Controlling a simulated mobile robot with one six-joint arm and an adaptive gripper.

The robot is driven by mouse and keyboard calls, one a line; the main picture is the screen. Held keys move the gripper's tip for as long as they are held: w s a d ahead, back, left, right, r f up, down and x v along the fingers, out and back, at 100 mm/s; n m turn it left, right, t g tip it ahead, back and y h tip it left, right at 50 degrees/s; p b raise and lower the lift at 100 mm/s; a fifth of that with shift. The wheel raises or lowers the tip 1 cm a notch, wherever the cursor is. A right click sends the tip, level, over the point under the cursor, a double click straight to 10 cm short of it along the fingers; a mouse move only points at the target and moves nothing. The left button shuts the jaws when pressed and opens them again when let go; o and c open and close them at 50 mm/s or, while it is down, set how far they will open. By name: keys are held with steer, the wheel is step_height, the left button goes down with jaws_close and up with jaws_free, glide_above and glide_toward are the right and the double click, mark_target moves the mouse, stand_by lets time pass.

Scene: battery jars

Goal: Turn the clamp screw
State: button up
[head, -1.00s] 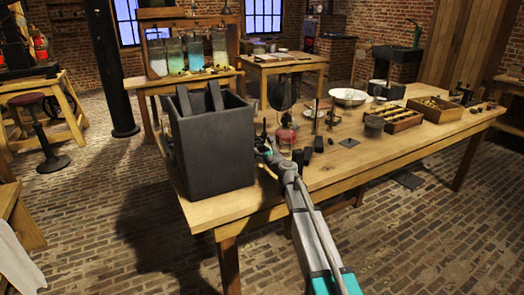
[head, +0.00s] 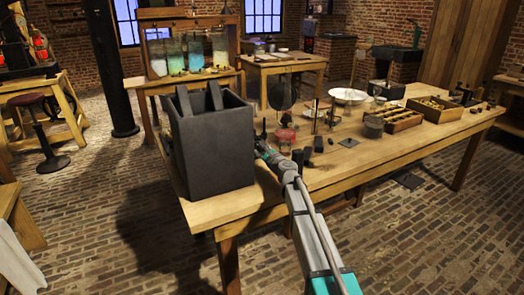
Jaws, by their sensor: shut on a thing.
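A large dark grey battery jar (head: 215,150) stands on the left end of the wooden table, with dark plates (head: 185,104) sticking up from its open top. My gripper (head: 262,148) is at the jar's right side, just above the tabletop, with my arm reaching in from the lower right. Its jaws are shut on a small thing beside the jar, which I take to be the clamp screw. The screw itself is too small and too covered by the gripper to make out.
A red-based glass lamp or bottle (head: 286,136) stands close to the right of my gripper. Small dark blocks (head: 318,144) lie beyond it. A white bowl (head: 348,96) and wooden trays (head: 400,119) stand farther right. The table's (head: 385,155) front right is bare.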

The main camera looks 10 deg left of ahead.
steer(key=o, duration=1.1)
steer(key=shift+o, duration=0.2)
steer(key=shift+v, duration=6)
steer(key=shift+w, duration=0.1)
